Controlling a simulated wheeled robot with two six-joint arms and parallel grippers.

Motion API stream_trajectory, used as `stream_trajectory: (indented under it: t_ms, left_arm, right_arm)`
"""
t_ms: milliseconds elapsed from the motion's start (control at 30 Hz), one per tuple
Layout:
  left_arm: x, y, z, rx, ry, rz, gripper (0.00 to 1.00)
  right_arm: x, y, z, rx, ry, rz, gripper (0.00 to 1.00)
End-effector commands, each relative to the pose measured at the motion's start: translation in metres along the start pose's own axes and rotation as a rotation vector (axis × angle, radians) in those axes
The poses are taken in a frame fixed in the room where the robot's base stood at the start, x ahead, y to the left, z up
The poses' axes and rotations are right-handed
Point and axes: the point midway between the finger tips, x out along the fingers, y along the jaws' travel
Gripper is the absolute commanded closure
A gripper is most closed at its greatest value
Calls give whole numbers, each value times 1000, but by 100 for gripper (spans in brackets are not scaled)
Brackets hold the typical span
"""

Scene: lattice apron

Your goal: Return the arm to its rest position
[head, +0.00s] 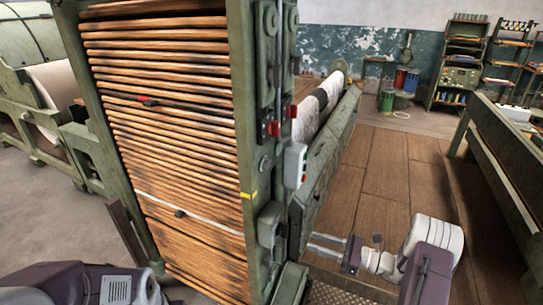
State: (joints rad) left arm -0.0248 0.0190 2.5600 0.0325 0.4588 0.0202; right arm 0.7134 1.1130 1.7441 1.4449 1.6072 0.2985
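My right gripper (313,243) is at the lower middle right, on the end of my white and purple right arm. Its two grey fingers point left toward the green side of the tall slatted machine. A gap shows between the fingers and nothing is held in it. Whether the fingertips touch the machine cannot be told. My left gripper is not in view; only purple and white parts of my body show at the bottom left.
The tall green-framed machine (245,120) with wooden slats (165,100) fills the middle left. A small control box (295,165) juts from its side. A long green bench (500,140) stands at the right. Wooden floor (395,180) is clear between them. Shelves (462,60) stand behind.

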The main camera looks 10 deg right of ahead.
Motion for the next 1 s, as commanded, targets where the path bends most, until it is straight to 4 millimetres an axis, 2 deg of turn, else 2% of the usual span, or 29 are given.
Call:
stream_trajectory:
  t_ms: [67, 133, 167, 200, 267, 300, 367, 400, 467, 500, 567, 600, 700, 767, 833, 1000]
  left_arm:
    - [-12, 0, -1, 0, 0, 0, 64]
    - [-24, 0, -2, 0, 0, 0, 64]
    - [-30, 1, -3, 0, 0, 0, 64]
    - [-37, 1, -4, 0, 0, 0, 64]
    - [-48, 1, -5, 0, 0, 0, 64]
    - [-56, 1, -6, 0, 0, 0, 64]
    - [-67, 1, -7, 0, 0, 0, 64]
    - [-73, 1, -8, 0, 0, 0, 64]
    - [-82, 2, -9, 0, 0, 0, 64]
    - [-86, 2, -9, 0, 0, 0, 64]
    - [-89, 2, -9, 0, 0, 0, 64]
    - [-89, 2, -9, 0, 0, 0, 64]
    - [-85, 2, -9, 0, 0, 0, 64]
    - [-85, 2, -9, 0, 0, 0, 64]
    - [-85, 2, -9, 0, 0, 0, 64]
    - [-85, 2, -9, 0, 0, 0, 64]
  right_arm:
    - [21, 7, 27, -42, 5, 59, 66]
    - [50, 20, 70, -122, 9, 139, 66]
    - [64, 32, 91, -155, 12, 188, 66]
    - [80, 57, 116, -196, 25, 274, 66]
    - [99, 106, 142, -264, 90, 429, 66]
    - [105, 143, 151, -323, 158, 541, 66]
    - [98, 198, 153, -449, 290, 722, 66]
    - [83, 228, 147, -554, 387, 841, 66]
    - [50, 259, 133, -746, 535, 1014, 66]
    - [24, 267, 121, -894, 631, 1123, 66]
    - [-12, 263, 104, -1110, 749, 1259, 66]
    - [-31, 253, 94, -1239, 809, 1331, 66]
    - [-64, 225, 71, -1478, 902, 1467, 66]
    - [-70, 210, 65, -1586, 921, 1519, 66]
    - [-66, 194, 66, -1682, 937, 1529, 66]
    - [-62, 188, 66, -1725, 939, 1522, 66]
